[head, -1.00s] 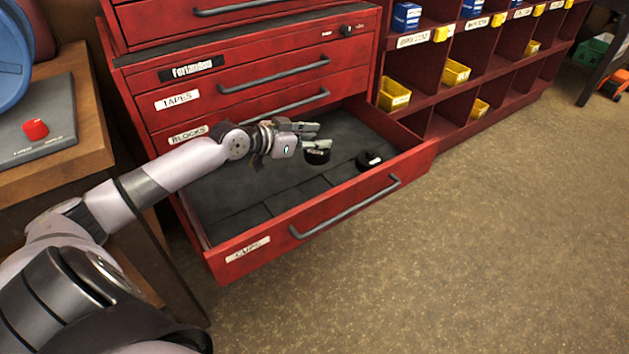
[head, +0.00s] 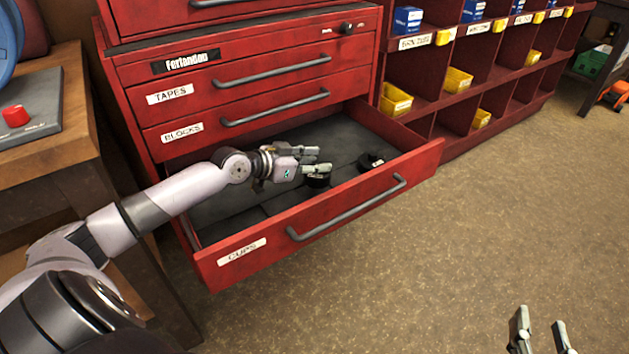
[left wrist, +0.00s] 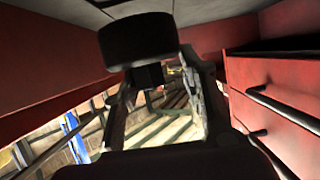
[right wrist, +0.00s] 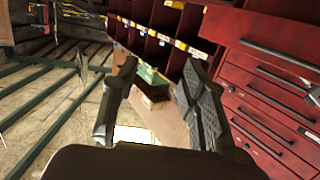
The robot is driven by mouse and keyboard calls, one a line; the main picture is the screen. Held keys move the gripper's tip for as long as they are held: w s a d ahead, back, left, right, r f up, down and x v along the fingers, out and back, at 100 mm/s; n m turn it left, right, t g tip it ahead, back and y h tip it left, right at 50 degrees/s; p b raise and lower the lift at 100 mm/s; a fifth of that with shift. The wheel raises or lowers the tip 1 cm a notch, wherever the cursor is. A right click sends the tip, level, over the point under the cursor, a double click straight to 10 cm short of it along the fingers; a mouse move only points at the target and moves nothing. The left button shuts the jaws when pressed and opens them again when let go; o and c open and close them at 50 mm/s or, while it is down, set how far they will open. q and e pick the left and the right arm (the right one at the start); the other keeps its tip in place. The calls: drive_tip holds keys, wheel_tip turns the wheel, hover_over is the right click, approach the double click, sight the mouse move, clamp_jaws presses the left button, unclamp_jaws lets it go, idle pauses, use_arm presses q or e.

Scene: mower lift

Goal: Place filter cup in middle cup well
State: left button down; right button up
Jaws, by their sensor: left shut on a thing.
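My left gripper (head: 316,160) is shut on a black filter cup (head: 318,180) and holds it low inside the open cups drawer (head: 240,252), behind the front panel. The held cup fills the upper middle of the left wrist view (left wrist: 138,40). A second black cup (head: 371,160) sits in the right part of the drawer. The drawer floor is dark; I cannot make out the middle well under the gripper, nor whether the held cup touches the floor. My right gripper (head: 540,335) is open and empty, away from the drawer; its spread fingers show in the right wrist view (right wrist: 155,105).
Closed drawers labelled tapes and blocks (head: 270,85) rise above the open one. The drawer's front handle (head: 345,208) sticks out. A wooden bench (head: 60,170) stands at left, a red shelf with bins (head: 458,80) at right. The floor (head: 480,230) in front is clear.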

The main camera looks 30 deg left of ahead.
sight(315, 176)
use_arm(q)
drive_tip(key=shift+f+b, duration=0.45)
drive_tip(key=shift+f, duration=0.25)
drive_tip(key=shift+f+b, duration=0.7)
drive_tip(key=shift+f, duration=0.1)
drive_tip(key=shift+f+b, duration=0.65)
drive_tip(key=shift+f, duration=0.15)
use_arm(e)
drive_tip(key=s+r+t+y, duration=0.2)
drive_tip(key=r+t, duration=0.3)
drive_tip(key=r, duration=0.3)
drive_tip(key=s+r+t+y, duration=0.1)
drive_tip(key=s+r+t, duration=0.2)
drive_tip(key=r+t, duration=0.2)
drive_tip(key=shift+s+a+r+t+y, duration=0.3)
drive_tip(key=shift+s+a+r+y, duration=0.1)
drive_tip(key=shift+r, duration=0.95)
drive_tip(key=shift+d, duration=0.1)
use_arm(q)
drive_tip(key=c, duration=1)
unclamp_jaws()
drive_tip(key=shift+f, duration=0.1)
use_arm(e)
drive_tip(key=shift+s, duration=0.15)
drive_tip(key=shift+r, duration=0.1)
